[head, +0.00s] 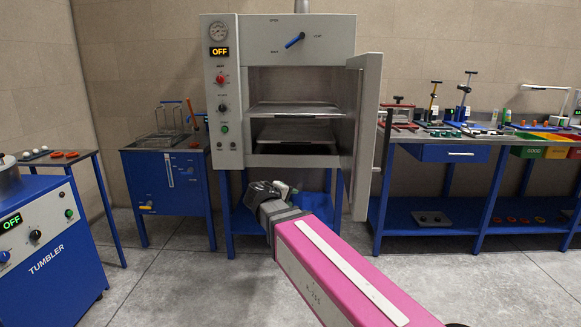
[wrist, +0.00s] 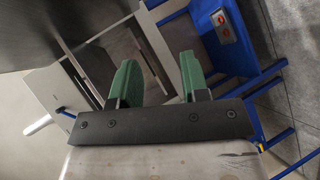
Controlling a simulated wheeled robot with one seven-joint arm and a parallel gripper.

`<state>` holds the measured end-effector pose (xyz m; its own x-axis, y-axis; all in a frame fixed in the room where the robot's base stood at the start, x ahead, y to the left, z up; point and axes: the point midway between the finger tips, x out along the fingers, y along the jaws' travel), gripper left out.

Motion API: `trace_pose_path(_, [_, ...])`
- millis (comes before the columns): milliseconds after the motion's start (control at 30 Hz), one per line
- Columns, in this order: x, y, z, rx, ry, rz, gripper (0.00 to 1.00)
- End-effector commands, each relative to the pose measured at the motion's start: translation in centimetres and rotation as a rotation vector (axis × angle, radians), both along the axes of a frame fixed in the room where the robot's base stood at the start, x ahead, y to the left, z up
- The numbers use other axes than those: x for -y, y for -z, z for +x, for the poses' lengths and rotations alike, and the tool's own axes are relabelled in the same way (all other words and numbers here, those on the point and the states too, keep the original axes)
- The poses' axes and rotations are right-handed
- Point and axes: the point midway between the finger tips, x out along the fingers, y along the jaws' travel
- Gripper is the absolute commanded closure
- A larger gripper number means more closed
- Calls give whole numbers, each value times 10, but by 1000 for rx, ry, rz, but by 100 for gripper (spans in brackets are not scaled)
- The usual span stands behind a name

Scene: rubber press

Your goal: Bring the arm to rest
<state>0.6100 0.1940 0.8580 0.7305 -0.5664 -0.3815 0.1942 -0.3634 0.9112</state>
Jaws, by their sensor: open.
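My gripper (wrist: 158,68) shows in the wrist view with its two green fingers apart and nothing between them. In the head view my pink arm reaches from the lower right to the middle, and its dark wrist end is in front of the lower part of the grey press cabinet (head: 228,130). The gripper's fingers are mostly hidden there. The cabinet's door (head: 366,130) stands open to the right, and two shelf-like plates show inside. Its display reads OFF.
A blue tumbler (head: 45,245) stands at the left, with a small side table behind it. A blue tank unit (head: 165,195) stands left of the press. A blue workbench (head: 440,153) with tools and coloured bins runs along the right. The floor between is clear.

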Motion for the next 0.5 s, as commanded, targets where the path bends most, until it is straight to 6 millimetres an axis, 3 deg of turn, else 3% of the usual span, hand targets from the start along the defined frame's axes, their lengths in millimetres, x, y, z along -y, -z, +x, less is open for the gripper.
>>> trace_pose_path(33, [23, 25, -3, -52, 39, 49, 58])
trace_pose_path(200, [79, 99, -17, -210, 161, 233, 58])
trace_pose_path(500, [154, 207, -69, -444, 397, 598, 58])
